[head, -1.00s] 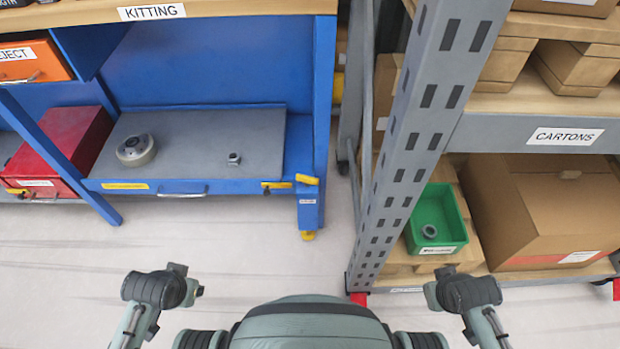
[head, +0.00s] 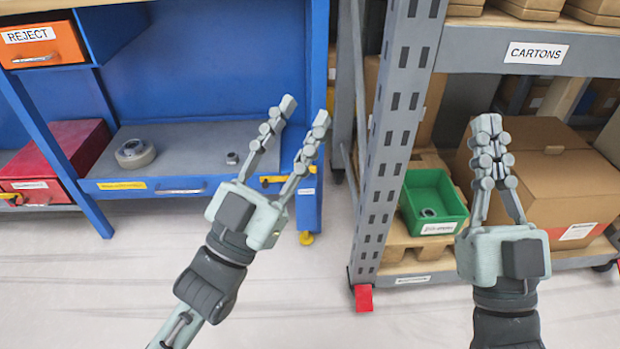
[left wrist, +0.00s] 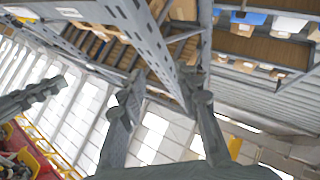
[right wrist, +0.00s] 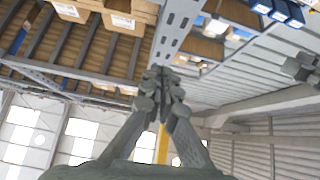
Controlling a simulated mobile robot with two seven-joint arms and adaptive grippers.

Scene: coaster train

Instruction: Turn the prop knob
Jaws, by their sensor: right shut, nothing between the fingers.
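I cannot pick out a part marked as the prop knob. A yellow piece (head: 272,180) sits on the front edge of the blue bench's lower shelf, at its right end. More yellow beside it is partly covered by my left gripper's fingers. My left gripper (head: 304,112) is open and empty, raised in front of the bench's right post, fingers pointing up. Its spread fingers also show in the left wrist view (left wrist: 162,98). My right gripper (head: 489,122) is shut and empty, raised before the carton rack. Its fingertips meet in the right wrist view (right wrist: 160,75).
The lower shelf (head: 200,140) holds a round grey part (head: 135,153) and a small nut (head: 232,158). A red box (head: 60,150) stands left. A grey rack post (head: 400,130) rises between the grippers. A green bin (head: 433,203) and carton (head: 560,185) sit right. Floor in front is clear.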

